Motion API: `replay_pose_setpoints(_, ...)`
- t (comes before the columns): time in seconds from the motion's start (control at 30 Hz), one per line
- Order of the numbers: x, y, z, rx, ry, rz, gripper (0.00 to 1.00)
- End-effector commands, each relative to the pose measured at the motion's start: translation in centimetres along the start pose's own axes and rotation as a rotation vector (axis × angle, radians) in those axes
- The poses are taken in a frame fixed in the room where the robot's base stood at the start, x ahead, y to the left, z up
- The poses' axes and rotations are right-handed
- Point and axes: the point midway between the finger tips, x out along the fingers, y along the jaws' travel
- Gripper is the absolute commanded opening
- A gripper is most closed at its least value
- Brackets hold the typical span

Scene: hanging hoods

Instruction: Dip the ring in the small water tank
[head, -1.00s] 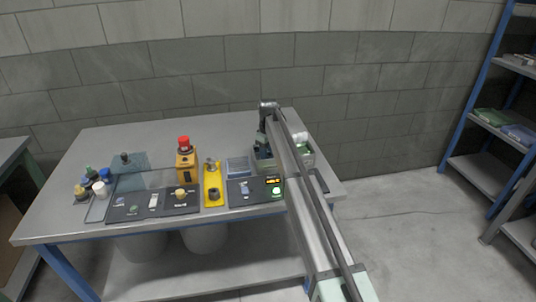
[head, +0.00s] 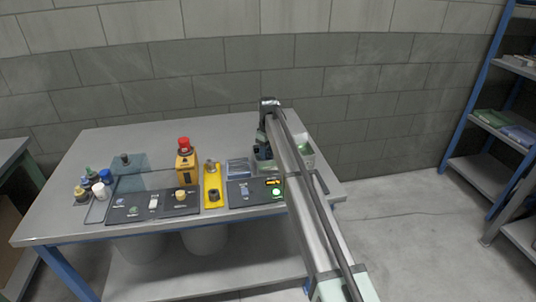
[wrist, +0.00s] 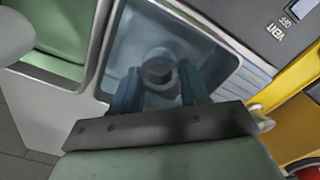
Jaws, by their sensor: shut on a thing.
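My gripper (wrist: 158,88) is shut on the ring (wrist: 158,54), a dark round piece with an open hole, which sits between the two fingertips. Fingers and ring are inside the outline of the small water tank (wrist: 114,40), a grey-rimmed basin. They look bluish, as if in the water, though the water surface is hard to make out. In the head view my gripper (head: 263,150) points down at the tank (head: 262,170), and my arm hides most of it. The ring cannot be made out there.
A grey bin with a green inside (wrist: 55,28) stands beside the tank. A black panel (head: 240,195) with a lit green button lies in front.

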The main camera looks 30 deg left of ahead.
Motion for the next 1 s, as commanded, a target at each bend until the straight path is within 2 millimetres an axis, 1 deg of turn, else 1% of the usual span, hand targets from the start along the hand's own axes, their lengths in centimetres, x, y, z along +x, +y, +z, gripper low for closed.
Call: replay_pose_setpoints(1.0, -5.8, 0.0, 0.0, 0.000, 0.000, 0.000, 0.13)
